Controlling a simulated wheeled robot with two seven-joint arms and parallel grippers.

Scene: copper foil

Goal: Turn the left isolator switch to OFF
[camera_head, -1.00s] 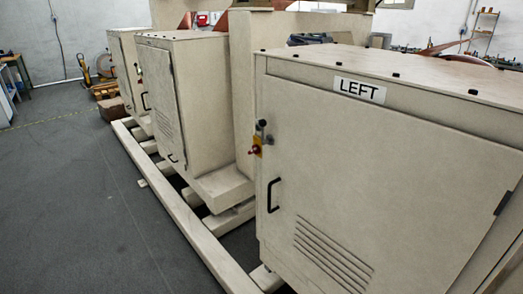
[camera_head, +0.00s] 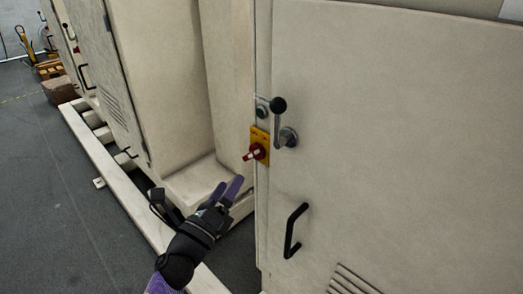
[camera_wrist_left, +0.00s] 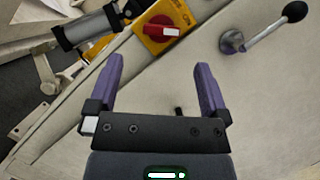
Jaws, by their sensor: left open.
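The isolator switch (camera_head: 257,152) is a red rotary knob with a white mark on a yellow plate, at the left edge of the cream cabinet door (camera_head: 400,150). In the left wrist view the red knob (camera_wrist_left: 160,29) sits ahead of the fingertips, with a white bar across it; its lettering is too small to read surely. My left gripper (camera_head: 228,188) is open and empty, below and left of the switch, apart from it. Its two purple fingers (camera_wrist_left: 158,75) are spread in the left wrist view. My right gripper is not in view.
A crank lever with a black ball (camera_head: 279,105) stands right of the switch. A black door handle (camera_head: 295,230) is below. Another cabinet (camera_head: 160,90) stands to the left, with a cream floor beam (camera_head: 115,180) in front. The dark floor (camera_head: 50,210) at left is clear.

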